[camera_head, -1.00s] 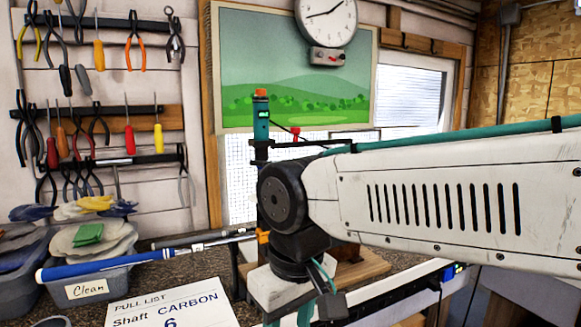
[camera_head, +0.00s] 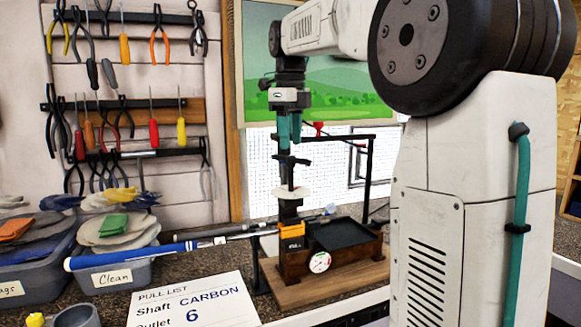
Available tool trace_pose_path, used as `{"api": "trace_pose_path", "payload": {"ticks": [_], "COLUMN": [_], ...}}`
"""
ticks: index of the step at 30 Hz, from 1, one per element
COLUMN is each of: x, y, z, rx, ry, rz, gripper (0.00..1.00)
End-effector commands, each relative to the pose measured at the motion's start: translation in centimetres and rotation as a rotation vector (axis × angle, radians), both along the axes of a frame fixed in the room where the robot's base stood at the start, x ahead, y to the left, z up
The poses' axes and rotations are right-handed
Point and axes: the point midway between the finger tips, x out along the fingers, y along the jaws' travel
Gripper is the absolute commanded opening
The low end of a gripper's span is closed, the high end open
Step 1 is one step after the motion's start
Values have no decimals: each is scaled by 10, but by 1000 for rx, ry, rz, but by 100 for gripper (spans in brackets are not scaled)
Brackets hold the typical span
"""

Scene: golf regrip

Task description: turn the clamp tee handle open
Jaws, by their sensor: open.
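The blue-gripped golf club (camera_head: 110,258) lies across the bench, with its shaft end at the orange part of the clamp (camera_head: 292,231). The clamp stands on a wooden base. Above it is an upright dark stem with a pale disc (camera_head: 294,193). A short black crosspiece (camera_head: 290,160) sits above the disc and looks like the tee handle, though I cannot be sure. I cannot tell whether the fingers touch or straddle the crosspiece.
A black tray (camera_head: 347,235) and a round dial (camera_head: 320,262) are beside the clamp. A black frame (camera_head: 368,170) rises behind. Grey bins (camera_head: 122,275) with gloves stand left. A pull-list card (camera_head: 195,303) and a cup (camera_head: 77,316) are in front.

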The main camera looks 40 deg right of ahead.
Motion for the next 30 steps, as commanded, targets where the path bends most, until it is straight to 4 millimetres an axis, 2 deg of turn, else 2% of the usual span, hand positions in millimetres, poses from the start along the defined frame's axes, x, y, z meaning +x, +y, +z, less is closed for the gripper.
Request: {"api": "trace_pose_path", "payload": {"ticks": [4,15,20,27,30], "x": [2,2,2,2,2], "y": [-3,-3,-3,-3,-3], "z": [-12,-67,-76,-76,-76], "rx": [0,1,0,0,0], "ry": [2,1,-1,-1,-1], "rz": [-28,-24,-23,-23,-23], "gripper": [43,43,43,43,15]}}
